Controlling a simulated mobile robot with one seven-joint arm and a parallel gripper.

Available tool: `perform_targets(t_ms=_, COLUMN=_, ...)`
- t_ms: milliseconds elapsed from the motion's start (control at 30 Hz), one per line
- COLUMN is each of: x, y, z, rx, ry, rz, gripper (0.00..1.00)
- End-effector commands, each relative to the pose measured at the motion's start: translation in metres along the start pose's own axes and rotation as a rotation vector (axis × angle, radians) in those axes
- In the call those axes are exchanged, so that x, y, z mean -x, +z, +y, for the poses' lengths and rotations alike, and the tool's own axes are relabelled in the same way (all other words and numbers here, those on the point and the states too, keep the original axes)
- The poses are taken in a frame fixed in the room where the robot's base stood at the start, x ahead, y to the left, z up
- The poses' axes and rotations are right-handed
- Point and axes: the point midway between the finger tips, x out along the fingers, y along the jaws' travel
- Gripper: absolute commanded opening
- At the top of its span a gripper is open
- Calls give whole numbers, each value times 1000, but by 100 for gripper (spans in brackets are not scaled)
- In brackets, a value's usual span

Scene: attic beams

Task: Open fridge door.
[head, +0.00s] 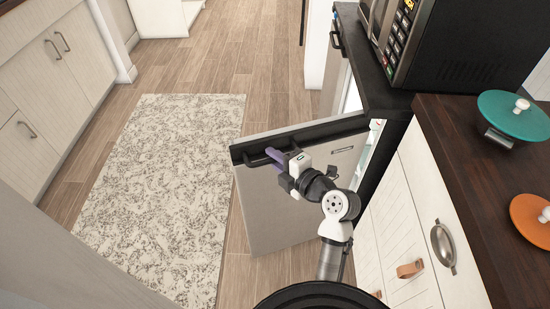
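The fridge door (285,215) is a silver-grey panel with a black top edge. It stands well open, swung out to the left of the fridge body (388,98). A dark handle (257,159) sits at the door's top left edge. My gripper (275,155), with purple fingers, is over the door's top edge, at or beside this handle. I cannot tell whether the fingers close on the handle. Part of the bright interior (372,140) shows between door and body; my arm covers part of the door.
A black microwave (465,45) stands on the fridge. A dark wood counter (490,190) over white drawers is at right, with teal (512,112) and orange (533,220) lids. A patterned rug (165,185) lies on clear wooden floor at left, near white cabinets (65,75).

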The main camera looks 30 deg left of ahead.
Motion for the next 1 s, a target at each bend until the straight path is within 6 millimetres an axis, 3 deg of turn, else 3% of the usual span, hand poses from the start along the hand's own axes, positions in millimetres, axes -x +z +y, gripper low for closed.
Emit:
perform_targets(t_ms=33, x=0, y=0, z=0, rx=0, ry=0, rz=-1, gripper=25)
perform_targets(t_ms=100, x=0, y=0, z=0, rx=0, ry=0, rz=0, gripper=34)
perform_targets(t_ms=467, x=5, y=0, z=-1, rx=-1, ry=-1, rz=0, gripper=35)
perform_targets(t_ms=633, x=30, y=1, z=-3, rx=0, ry=-2, rz=-4, gripper=35)
perform_targets(t_ms=1000, x=112, y=1, z=-1, rx=1, ry=0, rz=-6, gripper=35)
